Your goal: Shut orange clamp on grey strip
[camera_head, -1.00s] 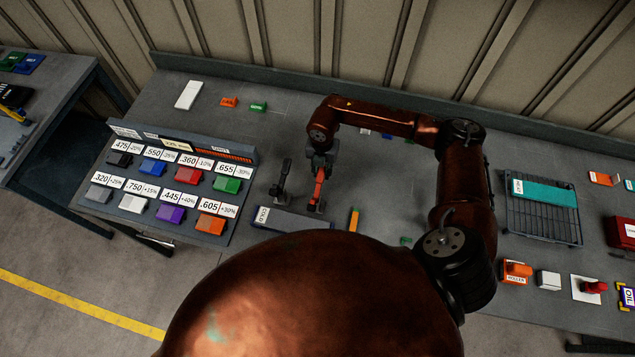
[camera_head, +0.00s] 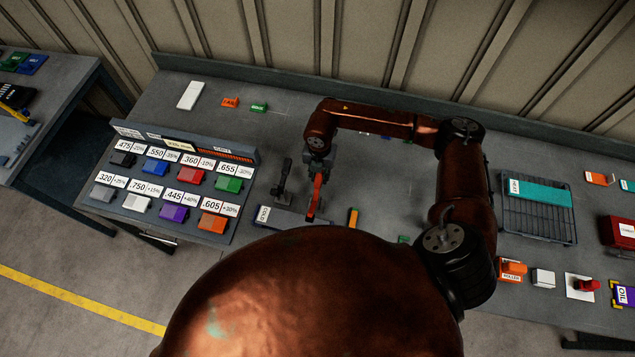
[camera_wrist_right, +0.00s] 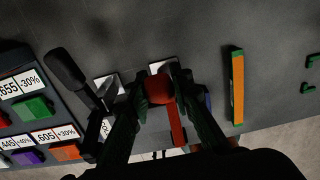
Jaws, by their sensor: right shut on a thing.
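The orange-red clamp lever (camera_head: 315,196) stands at the right end of the cold press bed, and its handle also shows in the right wrist view (camera_wrist_right: 161,89). My right gripper (camera_head: 318,172) reaches down onto it from behind. In the wrist view its dark fingers (camera_wrist_right: 160,92) flank the handle, shut on it. The lever still looks raised in the head view. A second, black-handled lever (camera_head: 282,178) stands upright to the left, apart from my gripper. I cannot make out the grey strip under the clamp. My left gripper is not in view.
The bed labelled COLD (camera_head: 264,215) lies at the bench front, partly hidden by my brown body. A rack of coloured blocks (camera_head: 175,150) is on the left. An orange-and-green bar (camera_head: 352,217) lies to the right. A wire rack (camera_head: 540,222) stands farther right.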

